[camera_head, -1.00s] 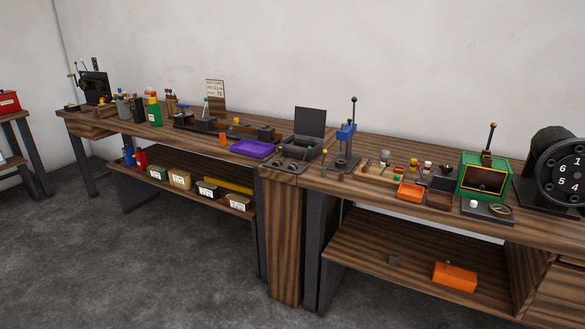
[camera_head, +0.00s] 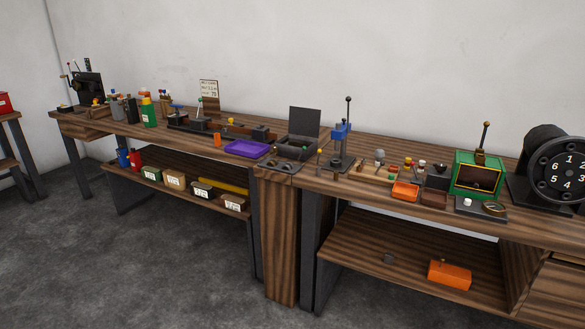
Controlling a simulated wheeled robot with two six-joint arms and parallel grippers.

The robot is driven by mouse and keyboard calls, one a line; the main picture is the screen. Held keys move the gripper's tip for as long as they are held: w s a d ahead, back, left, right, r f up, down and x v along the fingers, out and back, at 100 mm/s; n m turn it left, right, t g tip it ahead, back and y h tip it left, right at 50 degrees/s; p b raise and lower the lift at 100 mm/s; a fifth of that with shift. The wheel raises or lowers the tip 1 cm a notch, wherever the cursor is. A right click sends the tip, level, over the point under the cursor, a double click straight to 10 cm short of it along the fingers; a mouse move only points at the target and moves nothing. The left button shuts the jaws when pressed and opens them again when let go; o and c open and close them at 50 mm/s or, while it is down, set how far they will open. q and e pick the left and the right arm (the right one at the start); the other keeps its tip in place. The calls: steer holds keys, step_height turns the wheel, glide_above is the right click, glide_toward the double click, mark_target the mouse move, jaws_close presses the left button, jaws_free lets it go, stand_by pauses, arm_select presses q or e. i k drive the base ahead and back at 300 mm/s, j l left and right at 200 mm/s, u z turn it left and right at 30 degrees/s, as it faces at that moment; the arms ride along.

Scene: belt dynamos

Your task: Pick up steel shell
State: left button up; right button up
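I cannot single out the steel shell for certain. All are too small to tell apart by detail. Neither of my grippers is in view.
Two wooden benches run along the wall. A blue press (camera_head: 341,140), purple tray (camera_head: 247,148), orange bin (camera_head: 405,191), green box (camera_head: 477,175) and black numbered dial (camera_head: 559,170) stand on top. An orange box (camera_head: 450,274) sits on the lower shelf. The grey floor in front is clear.

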mark_target(288, 165)
steer(key=i+j+z, duration=0.15)
steer(key=z, duration=1.3)
steer(key=j+z, duration=0.4)
steer(key=j, duration=0.2)
steer(key=j+z, duration=0.4)
steer(key=j, duration=0.2)
steer(key=j+z, duration=0.35)
steer(key=j, duration=0.25)
steer(key=k+j+z, duration=0.25)
steer(key=j+z, duration=0.15)
steer(key=j, duration=0.15)
